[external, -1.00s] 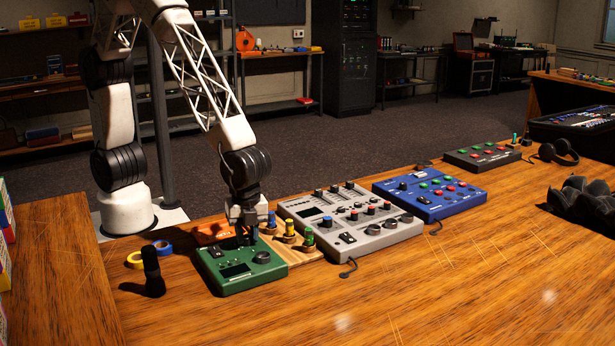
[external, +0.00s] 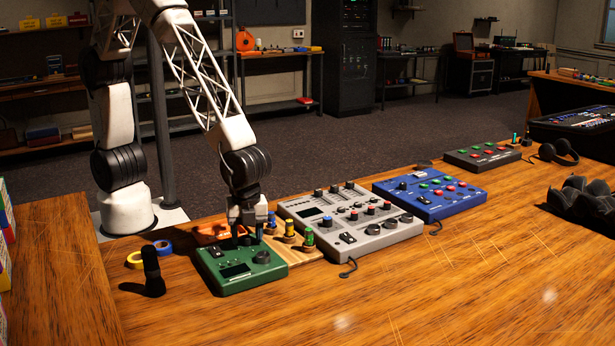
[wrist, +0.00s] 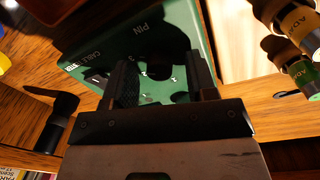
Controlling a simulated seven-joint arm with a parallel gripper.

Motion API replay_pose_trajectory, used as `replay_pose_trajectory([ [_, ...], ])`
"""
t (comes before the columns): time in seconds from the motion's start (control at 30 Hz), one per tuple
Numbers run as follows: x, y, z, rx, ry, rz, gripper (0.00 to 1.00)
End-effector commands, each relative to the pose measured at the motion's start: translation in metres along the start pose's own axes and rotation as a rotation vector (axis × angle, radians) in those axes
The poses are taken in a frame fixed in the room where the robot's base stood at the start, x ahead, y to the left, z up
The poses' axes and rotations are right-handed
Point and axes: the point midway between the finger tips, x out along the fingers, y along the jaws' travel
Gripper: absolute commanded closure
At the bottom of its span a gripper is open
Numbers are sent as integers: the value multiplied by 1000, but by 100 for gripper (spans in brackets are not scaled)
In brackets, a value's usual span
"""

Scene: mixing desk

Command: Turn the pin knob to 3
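The green box (external: 240,278) lies on the desk in front of my arm, with a round black knob (external: 262,257) on its right half. In the wrist view, the green box (wrist: 185,12) carries the printed words PIN and CABLE. My gripper (external: 248,239) points down just behind the knob, over the back part of the box. In the wrist view, my gripper (wrist: 163,80) has its two fingers apart, with dark shapes between and beyond them. Shadow there hides the knob's outline and its pointer. I cannot tell which number it is set to, or whether a finger touches it.
A wooden block with several colour-banded pieces (external: 309,238) stands right of the green box. A grey mixer (external: 375,240) and a blue mixer (external: 455,207) lie further right. The front desk is clear.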

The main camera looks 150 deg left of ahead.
Motion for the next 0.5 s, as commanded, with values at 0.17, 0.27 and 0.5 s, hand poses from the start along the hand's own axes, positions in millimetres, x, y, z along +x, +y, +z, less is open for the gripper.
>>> replay_pose_trajectory([
  [0.17, -1, 0, 0, 0, 0, 0, 48],
  [0.27, -5, 0, 0, 0, 1, -1, 48],
  [0.5, -27, 0, 0, 0, 2, -2, 48],
])
